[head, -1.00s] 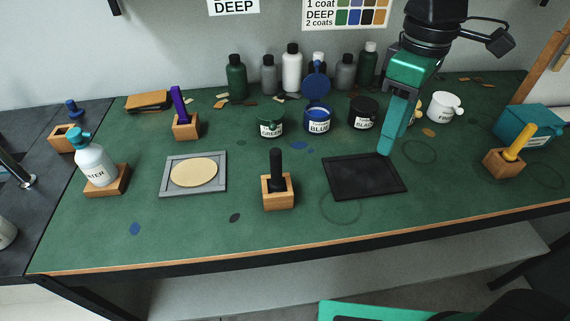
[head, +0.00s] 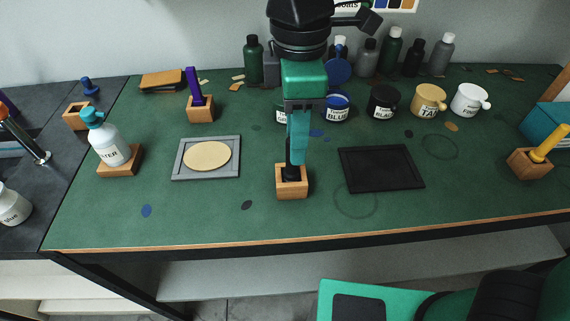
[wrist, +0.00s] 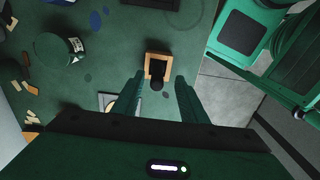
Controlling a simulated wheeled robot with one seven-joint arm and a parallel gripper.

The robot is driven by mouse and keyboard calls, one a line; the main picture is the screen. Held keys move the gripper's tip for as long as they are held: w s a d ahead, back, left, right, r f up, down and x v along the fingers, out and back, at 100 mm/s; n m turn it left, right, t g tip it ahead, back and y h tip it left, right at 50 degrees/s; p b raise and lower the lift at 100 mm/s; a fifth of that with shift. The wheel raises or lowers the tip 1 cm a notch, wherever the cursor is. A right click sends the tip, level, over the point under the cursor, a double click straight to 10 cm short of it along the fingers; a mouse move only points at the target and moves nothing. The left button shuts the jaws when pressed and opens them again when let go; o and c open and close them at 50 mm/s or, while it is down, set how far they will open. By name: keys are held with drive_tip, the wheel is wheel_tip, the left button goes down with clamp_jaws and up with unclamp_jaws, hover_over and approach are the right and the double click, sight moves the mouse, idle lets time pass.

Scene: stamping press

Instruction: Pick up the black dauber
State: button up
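The black dauber (head: 290,172) stands upright in a wooden block holder (head: 291,190) near the front middle of the green table. In the head view my gripper (head: 299,160) is over it, and its teal fingers hide part of the dauber's handle. In the wrist view my gripper (wrist: 158,85) is open, with two fingers apart. The black dauber (wrist: 157,83) and its wooden holder (wrist: 158,56) show between and just beyond the fingertips. I see no contact between the fingers and the handle.
A grey tray with a tan disc (head: 206,158) lies to the left, and a black tray (head: 381,168) to the right. Paint jars (head: 383,102) and bottles stand behind. A purple dauber (head: 194,88) and a yellow dauber (head: 549,143) stand in their own holders.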

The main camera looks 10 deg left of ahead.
drive_tip(key=shift+a+f, duration=0.2)
drive_tip(key=shift+f, duration=1.2)
drive_tip(key=shift+a+f, duration=0.15)
drive_tip(key=shift+f, duration=1.25)
clamp_jaws()
